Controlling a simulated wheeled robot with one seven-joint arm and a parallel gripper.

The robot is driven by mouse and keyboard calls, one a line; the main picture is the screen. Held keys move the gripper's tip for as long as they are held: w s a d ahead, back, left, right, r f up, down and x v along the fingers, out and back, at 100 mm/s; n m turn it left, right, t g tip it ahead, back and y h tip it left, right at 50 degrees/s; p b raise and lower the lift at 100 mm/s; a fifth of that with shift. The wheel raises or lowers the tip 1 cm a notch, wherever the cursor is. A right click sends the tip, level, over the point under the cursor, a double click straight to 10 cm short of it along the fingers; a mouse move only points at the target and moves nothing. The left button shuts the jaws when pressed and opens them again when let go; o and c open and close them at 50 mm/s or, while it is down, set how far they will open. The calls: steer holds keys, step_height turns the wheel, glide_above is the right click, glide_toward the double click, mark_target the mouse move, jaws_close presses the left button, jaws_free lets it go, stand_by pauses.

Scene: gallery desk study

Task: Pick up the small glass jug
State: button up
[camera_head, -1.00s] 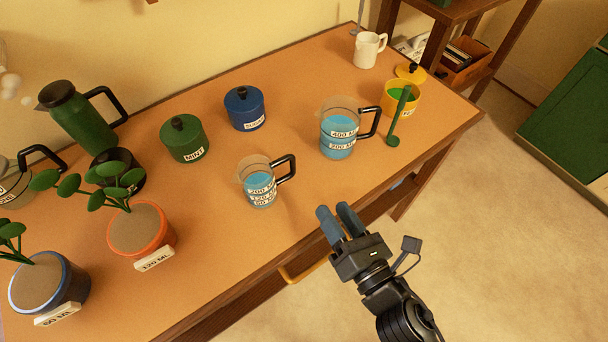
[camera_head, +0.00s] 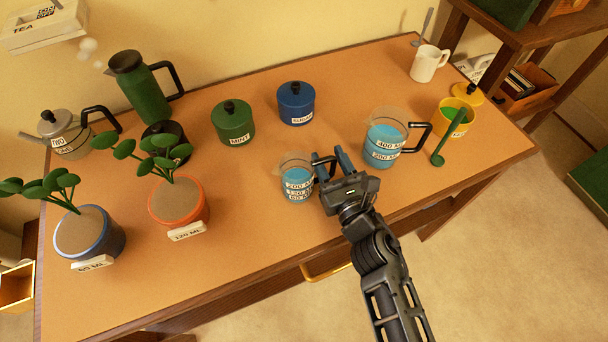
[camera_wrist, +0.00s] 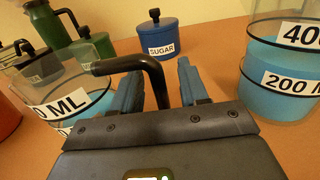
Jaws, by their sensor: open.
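The small glass jug (camera_head: 297,186) stands upright on the desk, holding blue liquid and marked with measuring labels. Its black handle points right, towards my gripper (camera_head: 331,160). In the wrist view the jug (camera_wrist: 62,108) is at the left, partly cut off and partly behind a finger. Its handle (camera_wrist: 128,64) reaches over the left finger and bends down between the two open fingers of my gripper (camera_wrist: 158,82). I cannot tell whether a finger touches the handle.
A larger glass jug (camera_head: 383,143) with blue liquid stands right of my gripper. Behind are a blue sugar pot (camera_head: 296,104) and a green mint pot (camera_head: 233,123). An orange plant pot (camera_head: 180,203) stands left. The desk front (camera_head: 285,238) is clear.

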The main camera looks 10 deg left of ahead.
steer(key=shift+w+a, duration=0.15)
steer(key=shift+w, duration=0.1)
steer(key=shift+c, duration=0.3)
jaws_close()
